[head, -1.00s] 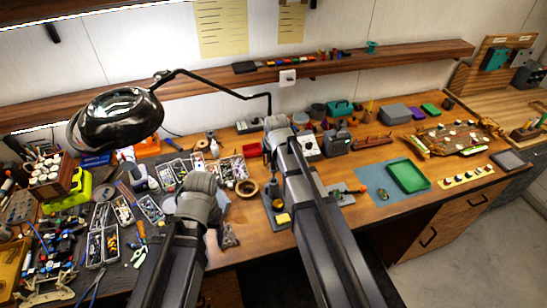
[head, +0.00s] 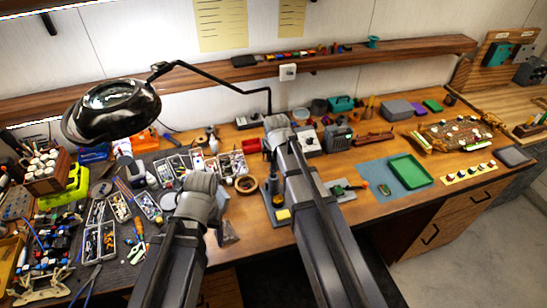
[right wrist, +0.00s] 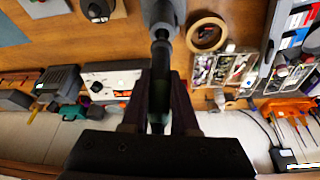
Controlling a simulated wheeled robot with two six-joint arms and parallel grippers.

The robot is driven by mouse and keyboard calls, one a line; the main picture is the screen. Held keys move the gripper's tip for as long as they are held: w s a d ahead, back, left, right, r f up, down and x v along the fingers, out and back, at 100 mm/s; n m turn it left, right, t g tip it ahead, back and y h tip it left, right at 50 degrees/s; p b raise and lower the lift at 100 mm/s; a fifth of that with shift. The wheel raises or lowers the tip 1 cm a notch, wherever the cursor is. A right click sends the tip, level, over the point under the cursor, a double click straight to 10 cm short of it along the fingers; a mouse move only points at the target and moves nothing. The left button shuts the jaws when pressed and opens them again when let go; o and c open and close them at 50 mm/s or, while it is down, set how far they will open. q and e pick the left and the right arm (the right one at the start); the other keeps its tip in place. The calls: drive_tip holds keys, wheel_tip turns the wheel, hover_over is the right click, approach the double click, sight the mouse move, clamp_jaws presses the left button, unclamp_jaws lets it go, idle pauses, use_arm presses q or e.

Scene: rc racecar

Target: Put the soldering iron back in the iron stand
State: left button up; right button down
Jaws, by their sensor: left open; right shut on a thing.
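My right gripper (right wrist: 158,110) is shut on the dark handle of the soldering iron (right wrist: 159,85), which lies between its two fingers in the right wrist view. The iron's front end overlaps a grey part of the iron stand (right wrist: 162,12); I cannot tell how far it is inside. In the head view the iron stand (head: 270,195), with a yellow sponge at its base, stands just left of my right arm. The right fingertips and the iron are hidden there behind my wrist. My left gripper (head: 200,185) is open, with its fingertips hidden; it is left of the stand.
A tape roll (right wrist: 207,33) lies beside the stand. The white soldering station (right wrist: 115,78) is behind it. Parts trays (head: 110,235) crowd the left of the bench. A green tray (head: 408,171) lies on a blue mat at right. A lamp (head: 115,105) overhangs the left side.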

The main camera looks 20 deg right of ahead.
sight(274, 163)
drive_tip(key=shift+f+b, duration=1.3)
drive_tip(key=shift+f, duration=0.3)
drive_tip(key=shift+c, duration=1)
unclamp_jaws()
drive_tip(key=shift+r, duration=0.15)
drive_tip(key=p+v, duration=0.8)
drive_tip(key=shift+r, duration=0.4)
drive_tip(key=shift+w, duration=0.2)
